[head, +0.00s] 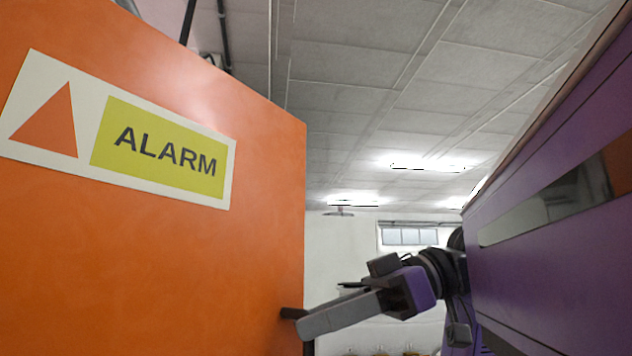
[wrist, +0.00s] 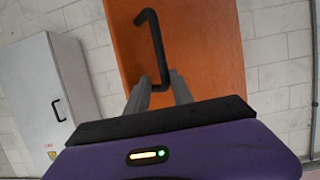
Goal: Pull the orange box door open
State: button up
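The orange box door (head: 150,240) fills the left of the head view, with an ALARM label (head: 160,150) on its face. It also shows in the wrist view (wrist: 203,50). Its black bar handle (wrist: 154,40) runs down the door there; in the head view only a dark stub of the handle (head: 291,313) shows by the door's right edge. My gripper (head: 304,327) is at the handle. In the wrist view the lower end of the handle lies between the two fingers of my gripper (wrist: 161,80). I cannot tell whether they clamp it.
A grey wall cabinet (wrist: 45,90) with a black handle hangs left of the orange box in the wrist view. A white block wall (wrist: 275,45) stands behind. In the head view, open room shows right of the door's edge, with a small window (head: 410,236) far back.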

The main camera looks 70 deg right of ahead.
notch_tip(320, 180, up, 17)
jog(key=a+t+y, duration=0.2)
jog(key=shift+s+n+t+y, duration=0.25)
jog(key=shift+n+t+y, duration=0.05)
jog(key=shift+n+t, duration=0.1)
jog(key=shift+r, duration=0.1)
